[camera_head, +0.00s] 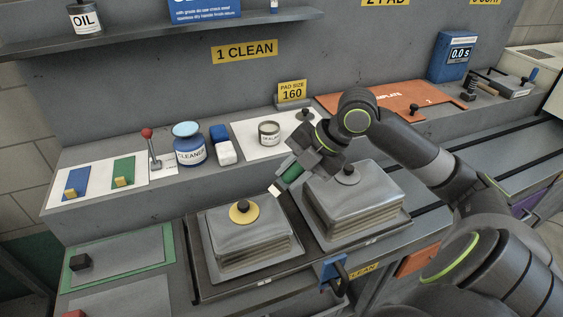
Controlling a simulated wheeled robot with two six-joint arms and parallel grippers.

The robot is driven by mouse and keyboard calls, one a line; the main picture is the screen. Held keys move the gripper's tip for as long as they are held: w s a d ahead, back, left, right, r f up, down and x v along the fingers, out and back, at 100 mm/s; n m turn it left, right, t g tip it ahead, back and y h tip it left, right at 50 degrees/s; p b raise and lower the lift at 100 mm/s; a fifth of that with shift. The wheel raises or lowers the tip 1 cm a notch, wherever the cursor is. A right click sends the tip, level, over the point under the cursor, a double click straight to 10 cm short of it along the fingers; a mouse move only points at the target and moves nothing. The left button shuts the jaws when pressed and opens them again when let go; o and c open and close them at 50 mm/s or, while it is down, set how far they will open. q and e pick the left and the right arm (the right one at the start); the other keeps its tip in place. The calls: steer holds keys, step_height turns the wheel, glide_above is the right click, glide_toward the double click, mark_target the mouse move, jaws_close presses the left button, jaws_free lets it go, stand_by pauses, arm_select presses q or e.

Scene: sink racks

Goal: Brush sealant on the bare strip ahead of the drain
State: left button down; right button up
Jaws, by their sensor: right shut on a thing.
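My right gripper (308,160) comes in from the right and is shut on a green-handled brush (292,173). The brush tilts down to the left; its pale tip (276,189) hangs over the gap area between two grey stacked blocks, and I cannot tell whether it touches anything. An open can labelled sealant (269,132) stands on the white mat behind the gripper, with a round grey lid (306,117) beside it. I cannot make out a drain or a bare strip. My left gripper is not in view.
A left block (248,232) with a yellow-ringed knob and a right block (352,200) with a dark knob sit on dark trays. A cleaner jar (188,150), blue and white blocks and a red-knobbed lever (150,145) stand on the ledge. An orange template (390,98) lies behind my right arm.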

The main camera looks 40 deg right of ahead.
steer(key=shift+s+a+f, duration=0.1)
steer(key=shift+s, duration=0.15)
steer(key=shift+f+b, duration=0.2)
steer(key=shift+b, duration=0.1)
steer(key=f+b, duration=0.4)
steer(key=shift+d+f, duration=0.2)
steer(key=shift+f, duration=0.05)
